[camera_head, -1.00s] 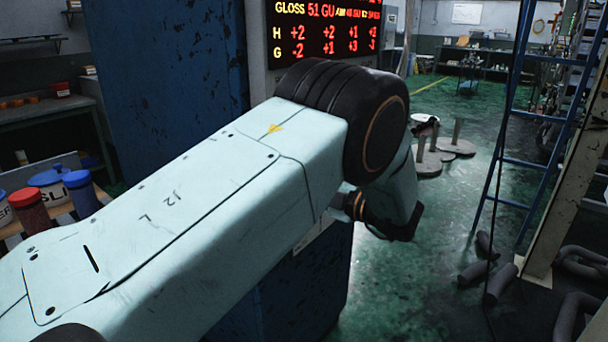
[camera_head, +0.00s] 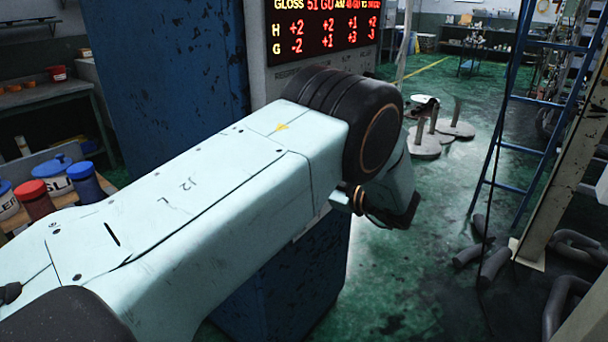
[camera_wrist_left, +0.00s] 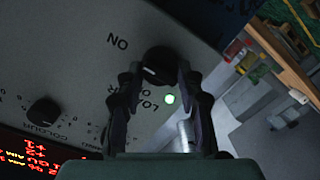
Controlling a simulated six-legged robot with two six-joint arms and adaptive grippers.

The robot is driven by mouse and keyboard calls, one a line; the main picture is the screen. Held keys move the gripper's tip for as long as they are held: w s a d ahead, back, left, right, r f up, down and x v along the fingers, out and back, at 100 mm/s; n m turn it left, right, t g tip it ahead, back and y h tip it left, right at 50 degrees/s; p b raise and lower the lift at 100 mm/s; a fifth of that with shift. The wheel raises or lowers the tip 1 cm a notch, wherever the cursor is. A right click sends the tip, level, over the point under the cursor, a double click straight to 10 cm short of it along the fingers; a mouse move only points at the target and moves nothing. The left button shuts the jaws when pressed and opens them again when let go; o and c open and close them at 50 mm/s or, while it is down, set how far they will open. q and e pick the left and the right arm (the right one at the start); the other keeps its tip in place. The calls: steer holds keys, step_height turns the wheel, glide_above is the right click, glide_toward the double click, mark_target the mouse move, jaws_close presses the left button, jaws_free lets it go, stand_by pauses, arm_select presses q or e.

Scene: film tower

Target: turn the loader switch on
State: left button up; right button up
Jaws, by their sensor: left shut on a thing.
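The loader switch (camera_wrist_left: 158,62) is a round black knob with a pale pointer mark, on a grey panel in the left wrist view. An "ON" label (camera_wrist_left: 118,43) is beside it, and a partly hidden label (camera_wrist_left: 145,103) starting "LO" is below it. A small green lamp (camera_wrist_left: 169,99) glows close to the knob. My left gripper (camera_wrist_left: 161,75) is shut on the knob, one finger on each side. In the head view my left arm hides the gripper and the switch. My right gripper is not in view.
A second black knob (camera_wrist_left: 43,111) marked "COLOUR" and a red-lit display (camera_wrist_left: 40,145) are on the same panel. The display also shows in the head view (camera_head: 325,30). Cans (camera_head: 58,183) stand at left. A blue ladder (camera_head: 515,145) and loose pipes (camera_head: 480,255) are at right.

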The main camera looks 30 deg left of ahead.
arm_select(q)
steer(key=shift+w+r, duration=0.1)
steer(key=o, duration=1.2)
steer(key=shift+d, duration=0.1)
steer(key=d, duration=0.7)
steer(key=shift+s+d+r, duration=0.1)
steer(key=shift+s+r, duration=0.05)
steer(key=shift+s, duration=0.2)
